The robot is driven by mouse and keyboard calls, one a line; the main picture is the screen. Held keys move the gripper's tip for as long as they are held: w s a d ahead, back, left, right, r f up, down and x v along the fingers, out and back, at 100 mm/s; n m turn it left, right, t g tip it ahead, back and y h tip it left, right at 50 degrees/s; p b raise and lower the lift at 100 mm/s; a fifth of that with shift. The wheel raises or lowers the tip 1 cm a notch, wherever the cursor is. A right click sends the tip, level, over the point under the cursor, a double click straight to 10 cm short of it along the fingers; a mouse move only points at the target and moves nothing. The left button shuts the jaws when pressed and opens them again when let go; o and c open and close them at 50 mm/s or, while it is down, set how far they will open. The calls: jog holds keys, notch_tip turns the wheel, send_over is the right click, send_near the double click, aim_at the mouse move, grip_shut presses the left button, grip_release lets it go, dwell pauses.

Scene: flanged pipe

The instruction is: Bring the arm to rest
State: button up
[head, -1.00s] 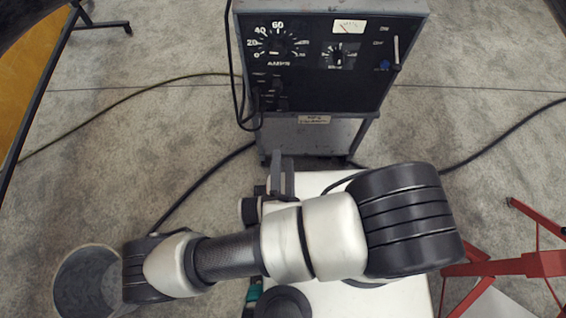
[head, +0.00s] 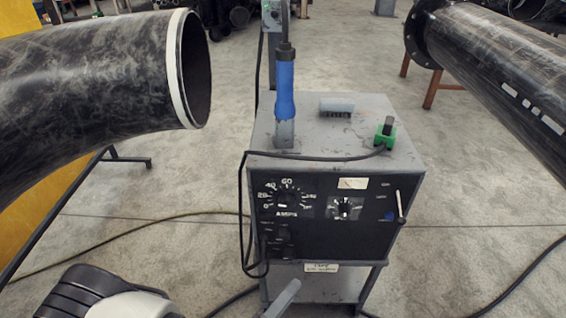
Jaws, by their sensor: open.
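In the head view a part of my arm (head: 105,296), dark and white, shows at the lower left edge.
The grey welding machine (head: 330,218) stands ahead on a stand. On its top are a blue-handled tool (head: 285,90), a grey brush-like block (head: 337,107) and a green clamp (head: 385,135). Large black pipes flank it, left (head: 90,95) and right (head: 500,70). Cables cross the floor.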

jog(key=d+r+n+g+y, duration=0.35)
jog(key=r+n, duration=0.55)
jog(key=r, duration=0.3)
jog(key=s+d+r+n+g+y, duration=0.1)
jog(key=d+r+n+g+y, duration=0.3)
jog(key=r+n, duration=0.65)
jog(key=d+r+n+g+y, duration=0.1)
jog(key=d+r+n+y, duration=0.2)
jog(key=d+r+n, duration=0.7)
jog(key=a+r+m+p, duration=0.1)
jog(key=a+r+p, duration=0.1)
jog(key=r+p, duration=1)
jog(key=a+r+m+p, duration=0.1)
jog(key=a+r+p, duration=0.1)
jog(key=r+p, duration=1)
notch_tip(320, 180, up, 4)
jog(key=shift+s+a+f, duration=0.1)
jog(key=shift+s+a, duration=0.1)
jog(key=shift+a, duration=0.05)
jog(key=shift+m+t, duration=0.25)
